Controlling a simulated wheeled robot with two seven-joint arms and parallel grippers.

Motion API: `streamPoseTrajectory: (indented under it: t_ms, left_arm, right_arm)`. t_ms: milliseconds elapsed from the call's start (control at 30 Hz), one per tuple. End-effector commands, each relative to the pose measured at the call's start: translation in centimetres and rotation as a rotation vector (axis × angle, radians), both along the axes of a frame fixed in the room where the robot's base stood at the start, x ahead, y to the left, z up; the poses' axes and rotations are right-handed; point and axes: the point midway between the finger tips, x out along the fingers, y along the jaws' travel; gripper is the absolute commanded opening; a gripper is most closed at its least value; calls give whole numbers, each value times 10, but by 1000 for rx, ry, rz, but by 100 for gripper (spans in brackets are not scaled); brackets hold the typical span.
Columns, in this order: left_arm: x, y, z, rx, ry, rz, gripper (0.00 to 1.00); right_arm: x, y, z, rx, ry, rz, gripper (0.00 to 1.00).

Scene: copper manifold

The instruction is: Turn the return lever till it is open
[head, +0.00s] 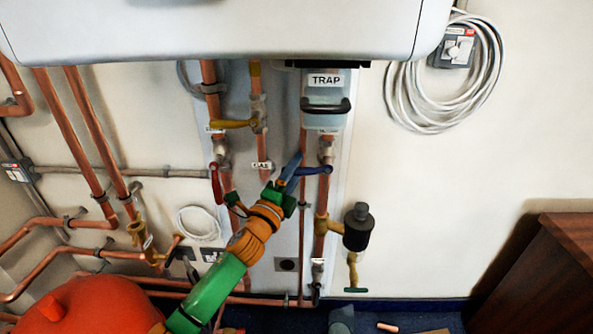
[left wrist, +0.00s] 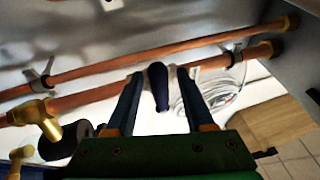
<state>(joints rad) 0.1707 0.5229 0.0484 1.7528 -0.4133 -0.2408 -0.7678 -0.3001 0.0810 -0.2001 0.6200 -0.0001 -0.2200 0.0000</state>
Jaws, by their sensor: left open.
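A lever with a dark blue handle (head: 316,170) sits on the right-hand copper pipe below the TRAP box. Its handle lies roughly sideways, across the upright pipe. I cannot read a return label on it. My left gripper (head: 293,166) reaches up from the lower left to the handle's left end and hides part of it. In the left wrist view the blue handle (left wrist: 158,88) points toward the camera, between the two open fingers of my left gripper (left wrist: 160,76). Gaps show on both sides, so the fingers are not closed on it. My right gripper is out of view.
A red lever (head: 215,185) and a yellow lever (head: 232,124) are on pipes to the left. The TRAP box (head: 325,100) hangs above. A black filter (head: 358,227) with a brass valve stands to the right. A white boiler casing (head: 220,25) overhangs the top.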

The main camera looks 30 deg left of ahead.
Motion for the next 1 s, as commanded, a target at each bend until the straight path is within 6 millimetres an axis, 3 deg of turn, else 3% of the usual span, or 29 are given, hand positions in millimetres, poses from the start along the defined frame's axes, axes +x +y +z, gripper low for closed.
streamPoseTrajectory:
  t_ms: [167, 300, 367, 1000]
  left_arm:
    - [0, 0, -1, -1, 1, 0, 51]
    - [0, 0, -1, -1, 1, 0, 13]
    - [0, 0, -1, -1, 1, 0, 0]
    - [0, 0, -1, -1, 2, 0, 0]
  right_arm:
    - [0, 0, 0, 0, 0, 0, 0]
    - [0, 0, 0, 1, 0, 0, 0]
    - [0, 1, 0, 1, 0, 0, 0]
    - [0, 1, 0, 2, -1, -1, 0]
